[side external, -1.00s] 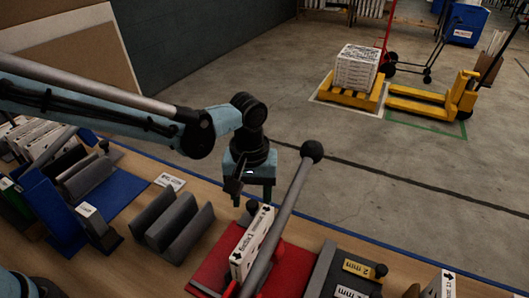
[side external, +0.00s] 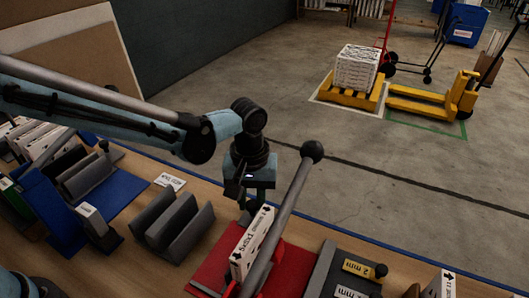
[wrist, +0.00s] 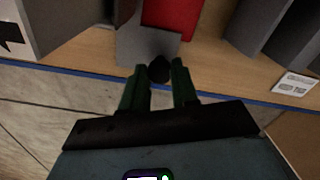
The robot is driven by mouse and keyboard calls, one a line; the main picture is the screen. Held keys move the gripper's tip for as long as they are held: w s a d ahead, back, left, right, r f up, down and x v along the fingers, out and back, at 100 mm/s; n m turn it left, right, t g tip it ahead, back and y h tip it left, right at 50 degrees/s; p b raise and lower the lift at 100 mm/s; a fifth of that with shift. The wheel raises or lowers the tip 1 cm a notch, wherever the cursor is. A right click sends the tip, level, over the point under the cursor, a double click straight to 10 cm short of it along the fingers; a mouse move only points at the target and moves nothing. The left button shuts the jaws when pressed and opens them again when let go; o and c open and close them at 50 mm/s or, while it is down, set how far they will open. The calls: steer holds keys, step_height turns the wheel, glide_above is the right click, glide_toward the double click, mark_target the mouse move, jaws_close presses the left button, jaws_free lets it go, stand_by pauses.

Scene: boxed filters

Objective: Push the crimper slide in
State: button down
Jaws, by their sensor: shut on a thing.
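The crimper (side external: 292,268) is a red base on the bench, with a long grey lever that ends in a black ball (side external: 312,151). A white boxed filter (side external: 251,243) stands upright in it. In the wrist view, the crimper's slide (wrist: 145,48) shows as a grey plate against the red part, with a small black knob (wrist: 159,68) on its near side. My gripper (side external: 247,208) is at the crimper's far end. Its two dark fingers (wrist: 160,75) are shut on the knob. In the side view the fingers mostly hide the knob.
A grey slotted rack (side external: 175,225) stands left of the crimper. A small printed card (side external: 169,181) lies near the bench's blue far edge. The lever slants up beside my gripper.

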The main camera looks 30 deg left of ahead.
steer(key=shift+d, duration=3)
steer(key=c, duration=0.9)
jaws_free()
steer(key=shift+o, duration=0.2)
steer(key=shift+a, duration=0.1)
